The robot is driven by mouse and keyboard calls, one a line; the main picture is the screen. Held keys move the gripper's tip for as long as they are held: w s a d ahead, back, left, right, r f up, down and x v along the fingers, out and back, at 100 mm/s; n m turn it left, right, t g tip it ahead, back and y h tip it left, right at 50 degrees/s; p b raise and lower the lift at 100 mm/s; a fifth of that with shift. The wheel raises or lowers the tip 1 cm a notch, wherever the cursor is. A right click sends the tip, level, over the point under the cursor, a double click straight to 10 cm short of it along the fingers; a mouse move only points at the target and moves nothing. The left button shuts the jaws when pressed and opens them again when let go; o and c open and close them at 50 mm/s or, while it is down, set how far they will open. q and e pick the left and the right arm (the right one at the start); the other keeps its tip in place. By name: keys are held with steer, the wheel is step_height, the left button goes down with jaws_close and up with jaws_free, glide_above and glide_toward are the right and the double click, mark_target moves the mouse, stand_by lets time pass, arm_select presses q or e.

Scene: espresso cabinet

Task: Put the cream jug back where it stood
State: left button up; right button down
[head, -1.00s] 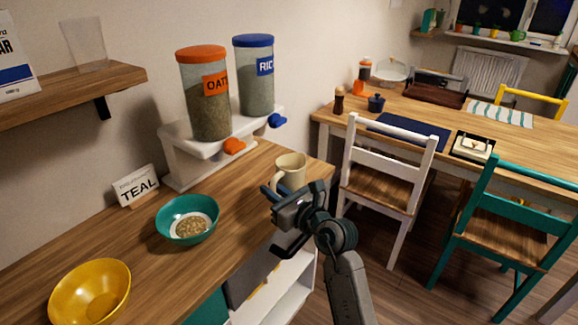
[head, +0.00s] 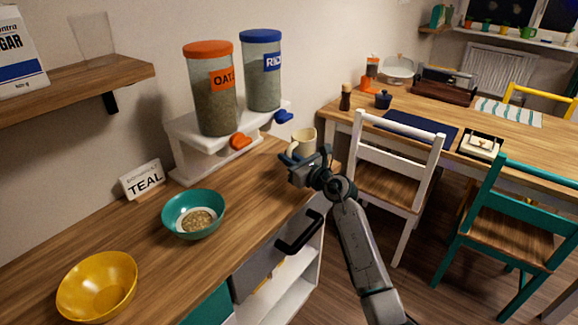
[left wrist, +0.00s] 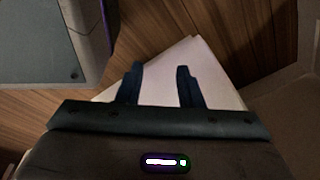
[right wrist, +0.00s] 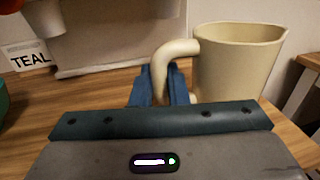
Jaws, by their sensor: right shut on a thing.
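The cream jug (head: 306,138) is at the far right end of the wooden counter (head: 150,255), beside the dispenser stand. My right gripper (head: 294,158) is shut on its handle. In the right wrist view the jug (right wrist: 238,65) looks upright, with its handle (right wrist: 172,52) between the blue fingers (right wrist: 160,88). The gripper hides its base, so I cannot tell whether it touches the counter. My left gripper shows only in the left wrist view (left wrist: 160,82); its fingers are apart and empty.
The white stand (head: 190,135) holds an oats dispenser (head: 213,105) and a rice dispenser (head: 262,85). A TEAL sign (head: 143,179), a teal bowl (head: 180,220) with grains and a yellow bowl (head: 97,285) are on the counter. A white chair (head: 400,140) stands right of the counter.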

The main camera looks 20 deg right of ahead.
step_height(320, 180, down, 2)
steer(key=shift+f, duration=0.25)
steer(key=shift+f, duration=0.1)
steer(key=c, duration=1.4)
jaws_free()
steer(key=shift+c, duration=0.2)
steer(key=shift+o, duration=0.2)
